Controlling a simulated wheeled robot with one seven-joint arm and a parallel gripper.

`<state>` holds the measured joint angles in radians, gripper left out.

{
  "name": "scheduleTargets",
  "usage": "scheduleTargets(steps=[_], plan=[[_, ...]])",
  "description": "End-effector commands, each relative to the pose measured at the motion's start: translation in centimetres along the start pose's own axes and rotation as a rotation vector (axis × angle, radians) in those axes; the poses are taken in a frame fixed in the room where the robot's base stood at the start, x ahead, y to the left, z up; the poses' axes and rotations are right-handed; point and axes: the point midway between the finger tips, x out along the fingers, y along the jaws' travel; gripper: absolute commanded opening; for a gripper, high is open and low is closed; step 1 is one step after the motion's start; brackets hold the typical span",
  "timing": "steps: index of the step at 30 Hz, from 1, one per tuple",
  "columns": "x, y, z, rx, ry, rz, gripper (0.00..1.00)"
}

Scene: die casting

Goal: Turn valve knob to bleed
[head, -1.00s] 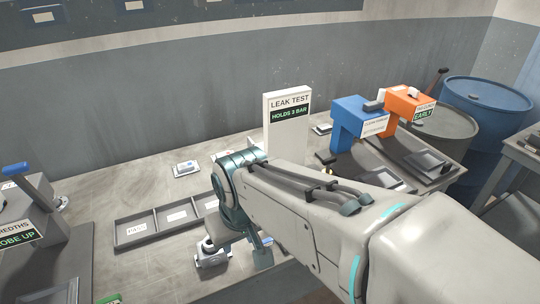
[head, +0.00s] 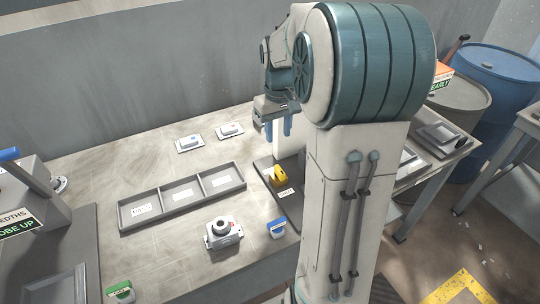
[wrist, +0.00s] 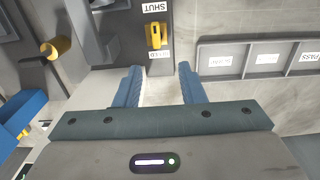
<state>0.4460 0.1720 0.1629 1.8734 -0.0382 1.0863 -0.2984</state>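The yellow valve knob (head: 279,175) sits on a dark base at the right end of the bench. In the wrist view the yellow knob (wrist: 155,36) lies between a SHUT label (wrist: 157,6) and a partly covered label that appears to read BLEED (wrist: 159,54). I cannot tell for sure which label it points to. My gripper (head: 279,128) is above the knob, fingers pointing down, apart from it. In the wrist view my gripper (wrist: 160,70) is open and empty, with the knob just beyond the fingertips.
A three-part tray (head: 182,193) lies left of the knob. A grey-white housing (head: 222,233) and blue (head: 277,228) and green (head: 119,291) blocks sit near the front edge. Two small parts on cards lie behind the tray. My arm hides the leak test station and much of the right side.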

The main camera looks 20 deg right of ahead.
Motion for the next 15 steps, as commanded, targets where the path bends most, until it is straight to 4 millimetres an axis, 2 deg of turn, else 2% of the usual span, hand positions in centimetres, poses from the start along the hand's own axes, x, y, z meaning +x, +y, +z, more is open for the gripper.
scheduleTargets(steps=[3,8,15], plan=[[0.6,0.9,-0.7,-0.001,-0.009,-0.009,0.36],[1.9,1.0,-0.8,-0.004,-0.013,-0.012,0.36],[6.6,0.9,-0.6,-0.006,-0.016,-0.012,0.36]])
